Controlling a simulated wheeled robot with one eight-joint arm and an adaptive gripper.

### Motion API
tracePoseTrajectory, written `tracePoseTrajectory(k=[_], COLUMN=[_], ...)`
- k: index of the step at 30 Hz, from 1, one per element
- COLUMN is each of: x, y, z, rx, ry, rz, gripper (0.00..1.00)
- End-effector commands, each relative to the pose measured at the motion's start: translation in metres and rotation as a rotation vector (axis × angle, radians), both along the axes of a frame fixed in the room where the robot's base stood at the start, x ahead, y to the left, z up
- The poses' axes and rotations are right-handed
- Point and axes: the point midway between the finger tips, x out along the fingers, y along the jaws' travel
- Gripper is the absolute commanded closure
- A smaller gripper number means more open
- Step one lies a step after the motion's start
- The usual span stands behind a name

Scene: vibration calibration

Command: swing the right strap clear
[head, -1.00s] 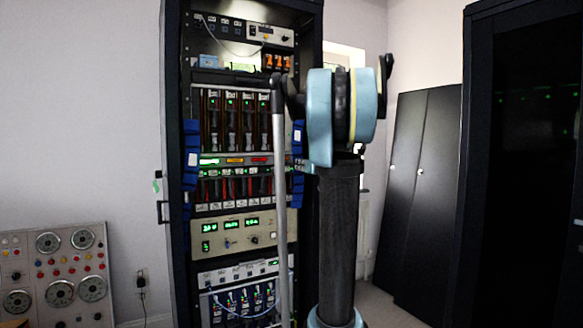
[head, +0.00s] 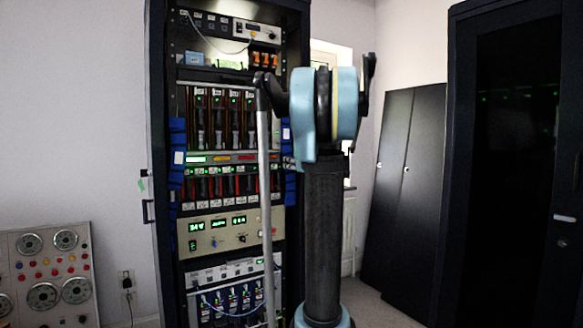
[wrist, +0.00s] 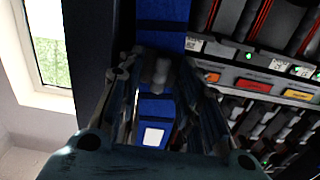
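The right strap (head: 290,150) is a blue band on the right side of the rack (head: 160,240), partly hidden behind my arm in the head view. In the wrist view the blue strap (wrist: 163,12) runs down the middle, with a white label (wrist: 152,137) low on it. My gripper (wrist: 163,72) has its fingers apart, one on each side of the strap in the picture. A blurred grey piece shows between them; I cannot tell whether the fingers touch the strap. The left strap (head: 177,155) hangs along the rack's left side.
The rack holds lit modules and a display panel (head: 217,232). A gauge panel (head: 45,270) stands at the left. Dark leaning panels (head: 400,190) and a dark cabinet (head: 505,170) stand at the right. A window (wrist: 45,45) shows beside the rack in the wrist view.

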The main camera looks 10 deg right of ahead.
Motion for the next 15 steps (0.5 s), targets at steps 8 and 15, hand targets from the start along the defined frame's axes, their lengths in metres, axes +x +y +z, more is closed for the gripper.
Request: tracePoseTrajectory(k=[8,15], x=[-0.034,-0.076], y=[-0.012,-0.026], z=[0.0,-0.001], rx=[0.0,0.0], ry=[0.0,0.0], rz=[-0.003,-0.005], gripper=[0.67,0.67])
